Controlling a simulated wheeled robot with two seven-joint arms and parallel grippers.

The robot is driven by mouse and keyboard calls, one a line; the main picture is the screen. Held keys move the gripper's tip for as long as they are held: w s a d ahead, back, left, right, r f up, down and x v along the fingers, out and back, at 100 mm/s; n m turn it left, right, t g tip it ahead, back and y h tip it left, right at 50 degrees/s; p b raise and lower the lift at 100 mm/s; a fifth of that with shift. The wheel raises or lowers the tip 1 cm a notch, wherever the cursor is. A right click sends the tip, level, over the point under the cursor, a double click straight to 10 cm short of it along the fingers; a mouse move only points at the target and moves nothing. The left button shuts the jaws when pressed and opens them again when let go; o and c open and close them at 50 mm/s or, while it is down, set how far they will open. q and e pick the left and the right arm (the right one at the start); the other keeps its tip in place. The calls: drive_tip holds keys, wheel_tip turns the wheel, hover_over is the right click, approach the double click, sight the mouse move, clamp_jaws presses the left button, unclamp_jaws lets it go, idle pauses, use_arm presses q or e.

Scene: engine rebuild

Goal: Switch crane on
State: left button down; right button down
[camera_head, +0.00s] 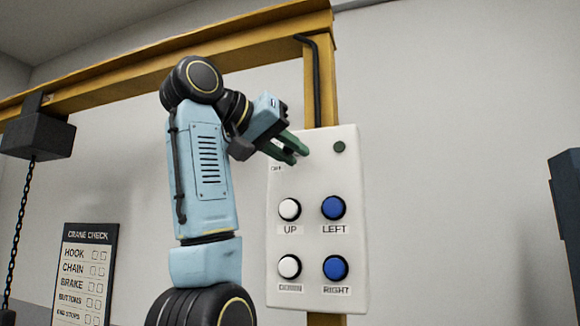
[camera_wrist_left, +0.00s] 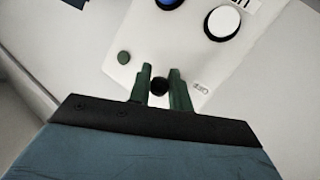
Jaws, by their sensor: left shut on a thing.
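The crane's pale control box (camera_head: 313,235) hangs on the yellow post, with white UP and DOWN buttons and blue LEFT and RIGHT buttons. My left gripper (camera_head: 296,155) is at the top of the box, by the OFF label. In the left wrist view its green fingers (camera_wrist_left: 161,74) are shut on a small black knob (camera_wrist_left: 159,87), which the gripper hides in the head view. A small dark green round (camera_head: 339,147) sits right of the fingers on the box. It also shows in the wrist view (camera_wrist_left: 124,57). My right gripper is not in view.
A yellow beam (camera_head: 120,70) runs overhead, with a dark hoist block (camera_head: 38,135) and chain (camera_head: 20,225) at the left. A CRANE CHECK board (camera_head: 85,270) stands at lower left. A dark blue object (camera_head: 568,215) is at the right edge. Between box and object is bare wall.

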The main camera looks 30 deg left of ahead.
use_arm(q)
drive_tip(key=shift+s+a+r, duration=0.1)
drive_tip(key=shift+s+r, duration=0.05)
drive_tip(key=shift+r+n+g+b, duration=0.3)
drive_tip(key=shift+r+n+g, duration=0.15)
drive_tip(key=shift+g, duration=0.45)
drive_tip(key=shift+r+g+p, duration=0.45)
drive_tip(key=shift+g, duration=0.35)
drive_tip(key=shift+r+n+g+p, duration=0.35)
drive_tip(key=shift+n+g+p, duration=0.1)
drive_tip(key=shift+g+p, duration=0.25)
drive_tip(key=shift+w, duration=0.2)
drive_tip(key=c, duration=1.3)
unclamp_jaws()
